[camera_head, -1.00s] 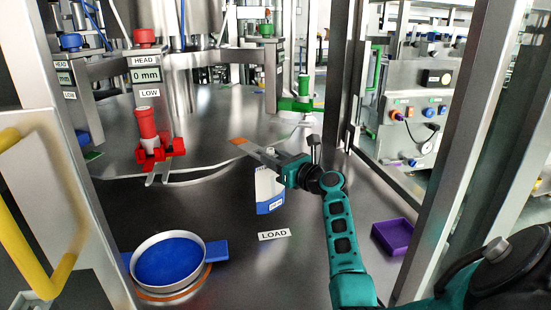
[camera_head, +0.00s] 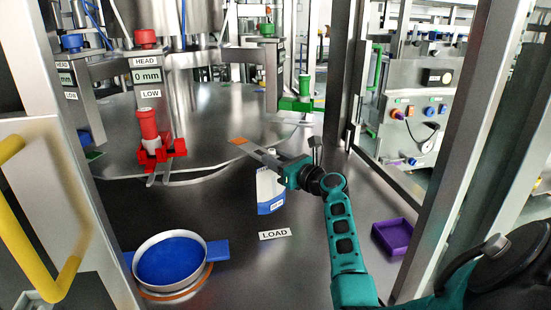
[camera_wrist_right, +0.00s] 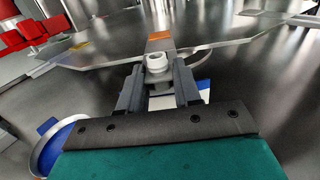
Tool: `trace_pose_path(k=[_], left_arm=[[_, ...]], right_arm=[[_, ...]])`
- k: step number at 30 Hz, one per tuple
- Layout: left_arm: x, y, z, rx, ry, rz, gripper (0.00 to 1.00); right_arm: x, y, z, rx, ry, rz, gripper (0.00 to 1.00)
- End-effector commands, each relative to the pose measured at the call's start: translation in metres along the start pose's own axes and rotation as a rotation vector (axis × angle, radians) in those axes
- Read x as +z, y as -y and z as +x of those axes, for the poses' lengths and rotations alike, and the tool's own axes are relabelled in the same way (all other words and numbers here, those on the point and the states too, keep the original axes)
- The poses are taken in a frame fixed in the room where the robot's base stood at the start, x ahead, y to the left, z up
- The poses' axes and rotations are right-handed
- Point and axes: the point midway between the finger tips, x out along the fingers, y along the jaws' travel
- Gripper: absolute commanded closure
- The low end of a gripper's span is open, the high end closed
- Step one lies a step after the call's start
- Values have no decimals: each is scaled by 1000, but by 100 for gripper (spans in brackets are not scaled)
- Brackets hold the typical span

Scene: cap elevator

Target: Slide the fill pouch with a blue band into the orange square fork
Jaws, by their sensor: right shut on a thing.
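The white fill pouch with a blue band (camera_head: 270,192) hangs upright below my right gripper (camera_head: 277,165) in the head view. The right gripper is shut on the pouch near its top; in the right wrist view the white spout (camera_wrist_right: 157,62) stands between the two fingers. The orange square fork (camera_head: 238,140) is on the edge of the round table, its prongs pointing toward my gripper. In the wrist view the orange mark (camera_wrist_right: 160,42) is straight beyond the spout. The spout is close to the prongs; I cannot tell whether it is between them. My left gripper is not in view.
A red fork station (camera_head: 155,150) stands to the left and a green one (camera_head: 300,104) behind to the right. A blue-filled round dish (camera_head: 170,260) is at the front left. A purple tray (camera_head: 393,238) lies to the right. Metal posts frame the opening.

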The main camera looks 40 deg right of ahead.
Motion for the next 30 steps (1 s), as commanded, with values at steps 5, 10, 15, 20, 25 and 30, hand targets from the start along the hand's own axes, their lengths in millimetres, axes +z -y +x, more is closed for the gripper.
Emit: trace_pose_path(k=[5, 10, 15, 20, 25, 30], left_arm=[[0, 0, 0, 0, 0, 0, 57], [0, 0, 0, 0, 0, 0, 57], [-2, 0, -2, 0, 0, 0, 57], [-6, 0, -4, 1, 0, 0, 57], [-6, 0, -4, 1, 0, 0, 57], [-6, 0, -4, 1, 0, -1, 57]], right_arm=[[0, 0, 0, 0, 0, 1, 100], [0, 0, 0, 0, 0, 1, 100], [1, 0, 0, 0, 0, 2, 100], [2, -1, 0, 0, 0, 2, 100], [1, -1, 0, -1, 0, 1, 100], [1, -1, 0, -1, 0, 1, 100]])
